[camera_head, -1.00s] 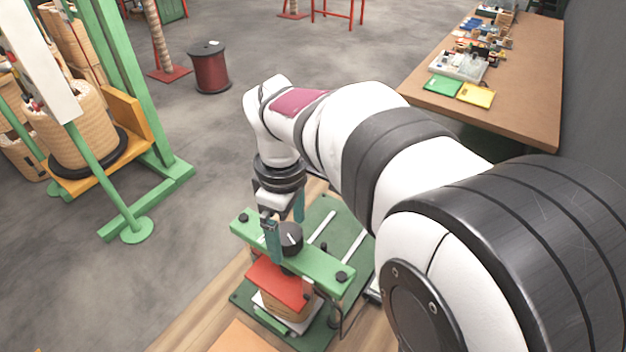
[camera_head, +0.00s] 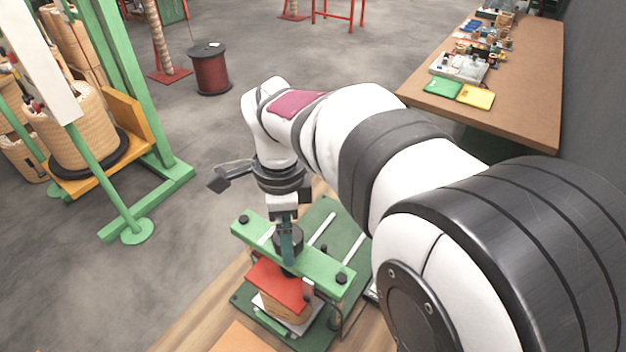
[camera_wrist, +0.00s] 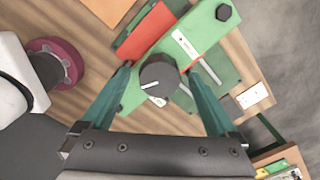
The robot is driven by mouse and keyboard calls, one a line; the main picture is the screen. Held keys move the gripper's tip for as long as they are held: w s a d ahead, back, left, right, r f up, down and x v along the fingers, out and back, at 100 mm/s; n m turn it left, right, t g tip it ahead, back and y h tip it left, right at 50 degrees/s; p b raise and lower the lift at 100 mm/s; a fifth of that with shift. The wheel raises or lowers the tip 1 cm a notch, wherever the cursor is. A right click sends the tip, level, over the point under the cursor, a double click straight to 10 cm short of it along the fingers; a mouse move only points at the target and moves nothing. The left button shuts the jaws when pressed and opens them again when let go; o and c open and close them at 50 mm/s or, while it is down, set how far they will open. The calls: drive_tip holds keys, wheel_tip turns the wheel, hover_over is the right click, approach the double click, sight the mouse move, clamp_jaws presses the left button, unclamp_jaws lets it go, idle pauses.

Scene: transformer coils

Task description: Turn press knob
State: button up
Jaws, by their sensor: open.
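The press has a green crossbar (camera_head: 312,266) with a dark round knob (camera_wrist: 159,76) on top, marked by a white pointer line. In the head view the knob (camera_head: 288,238) is partly hidden behind a finger. My gripper (camera_wrist: 163,80) is open, pointing down, with its teal fingers on opposite sides of the knob in the wrist view. I cannot tell whether either finger touches it. Below the crossbar, a red plate (camera_head: 278,288) lies over a tan coil block (camera_head: 286,309) on the green base (camera_head: 321,213).
The press stands on a wooden table (camera_head: 187,325). A brown workbench (camera_head: 525,75) with parts is at the back right. Green frames with large coils (camera_head: 72,130) stand at the left. A dark red spool (camera_head: 210,70) is on the floor.

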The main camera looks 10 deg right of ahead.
drive_tip(key=m, duration=0.5)
drive_tip(key=shift+w+r+m, duration=0.1)
drive_tip(key=shift+r+m, duration=0.4)
drive_tip(key=shift+m, duration=0.6)
wheel_tip(320, 180, up, 15)
drive_tip(key=s+d+f+n+y, duration=0.1)
drive_tip(key=s+d+f+n, duration=0.1)
drive_tip(key=s+f+n, duration=0.6)
drive_tip(key=s+d+f+n, duration=0.1)
drive_tip(key=s+f+n, duration=0.8)
drive_tip(key=s+n, duration=0.3)
drive_tip(key=shift+d+y, duration=0.4)
